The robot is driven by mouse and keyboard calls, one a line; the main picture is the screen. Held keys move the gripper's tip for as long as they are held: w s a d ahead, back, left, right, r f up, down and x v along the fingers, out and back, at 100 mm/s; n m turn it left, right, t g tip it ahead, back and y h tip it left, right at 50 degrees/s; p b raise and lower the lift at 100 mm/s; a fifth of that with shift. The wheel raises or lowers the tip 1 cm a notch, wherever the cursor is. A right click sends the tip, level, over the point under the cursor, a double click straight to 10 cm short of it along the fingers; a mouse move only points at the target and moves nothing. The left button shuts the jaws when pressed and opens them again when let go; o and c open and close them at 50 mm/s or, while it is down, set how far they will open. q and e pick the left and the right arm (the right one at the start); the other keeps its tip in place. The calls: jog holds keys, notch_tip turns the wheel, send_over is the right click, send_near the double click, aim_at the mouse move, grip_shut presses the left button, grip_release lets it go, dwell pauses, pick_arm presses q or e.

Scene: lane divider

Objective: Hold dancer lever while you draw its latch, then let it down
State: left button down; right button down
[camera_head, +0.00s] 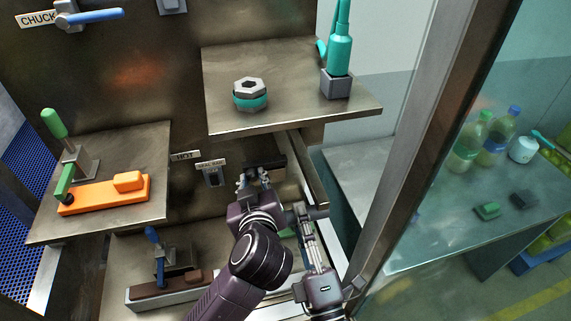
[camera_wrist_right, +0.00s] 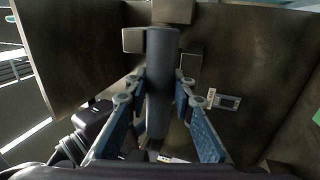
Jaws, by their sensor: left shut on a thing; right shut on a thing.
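My right gripper (camera_head: 304,214) is shut on the bar's near end. In the right wrist view, the blue fingers close on both sides of a dark grey round bar (camera_wrist_right: 160,75). My left gripper (camera_head: 254,180) is shut at a dark block (camera_head: 272,161) on the panel, left of the bar. That block looks like the latch housing; the fingers and wrist hide the small part held. I cannot tell how far the latch is drawn.
A frame post (camera_head: 415,130) stands close on the right.

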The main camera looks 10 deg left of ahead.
pick_arm(q)
jog(key=c, duration=1.6)
grip_release()
pick_arm(e)
jog(key=shift+r, duration=0.1)
pick_arm(q)
jog(key=shift+s, duration=0.1)
jog(key=v, duration=0.7)
notch_tip(320, 180, up, 10)
jog(key=shift+f, duration=0.1)
